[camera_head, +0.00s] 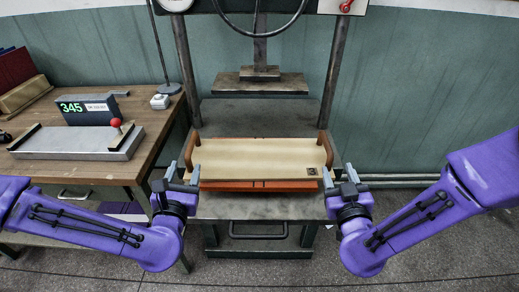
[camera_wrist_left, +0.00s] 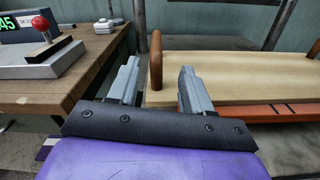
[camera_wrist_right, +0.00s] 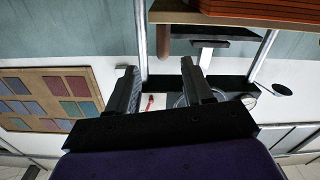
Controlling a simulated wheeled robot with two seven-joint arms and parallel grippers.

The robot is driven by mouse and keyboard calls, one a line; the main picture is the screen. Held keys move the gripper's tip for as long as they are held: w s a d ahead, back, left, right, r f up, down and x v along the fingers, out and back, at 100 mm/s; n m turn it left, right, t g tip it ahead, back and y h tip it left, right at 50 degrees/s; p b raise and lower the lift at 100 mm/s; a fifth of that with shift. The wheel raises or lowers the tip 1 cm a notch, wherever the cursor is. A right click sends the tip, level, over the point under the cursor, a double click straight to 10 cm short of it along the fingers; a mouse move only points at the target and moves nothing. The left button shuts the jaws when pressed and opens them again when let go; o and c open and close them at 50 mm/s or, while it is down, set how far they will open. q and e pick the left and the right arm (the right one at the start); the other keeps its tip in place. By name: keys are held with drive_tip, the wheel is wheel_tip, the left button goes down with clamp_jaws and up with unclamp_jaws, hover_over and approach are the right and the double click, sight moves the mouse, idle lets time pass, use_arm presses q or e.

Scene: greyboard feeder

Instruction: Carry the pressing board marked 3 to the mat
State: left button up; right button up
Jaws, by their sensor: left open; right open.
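A pale wooden pressing board (camera_head: 260,158) with a brown upright handle at each end lies on orange-red pieces on the press bed. A small dark mark (camera_head: 312,171) sits near its right front corner, too small to read. My left gripper (camera_head: 182,174) is open near the board's left handle (camera_head: 190,150); in the left wrist view this handle (camera_wrist_left: 155,60) shows beyond and between the fingers. My right gripper (camera_head: 338,177) is open near the right handle (camera_head: 327,150). Both grippers are empty. I cannot make out a mat in these views.
The press's raised plate (camera_head: 260,83) hangs above the board between two posts (camera_head: 328,75). A wooden table (camera_head: 90,170) at left holds a metal device with a red knob (camera_head: 116,123) and a display reading 345 (camera_head: 88,108). Open floor lies in front.

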use_arm(q)
drive_tip(key=shift+s+r, duration=0.1)
drive_tip(key=shift+s, duration=0.05)
drive_tip(key=shift+s+a+r, duration=0.1)
drive_tip(key=shift+s, duration=0.15)
drive_tip(key=shift+a, duration=0.1)
approach(194, 133)
drive_tip(key=w, duration=0.5)
drive_tip(key=shift+w+f, duration=0.1)
drive_tip(key=shift+f, duration=0.3)
use_arm(e)
drive_tip(key=w, duration=1)
drive_tip(key=shift+w+a+r, duration=0.1)
drive_tip(key=shift+a, duration=0.15)
use_arm(q)
drive_tip(key=c, duration=0.9)
use_arm(e)
drive_tip(key=c, duration=0.9)
use_arm(q)
drive_tip(key=shift+a, duration=0.1)
clamp_jaws()
use_arm(e)
clamp_jaws()
drive_tip(key=shift+r, duration=0.1)
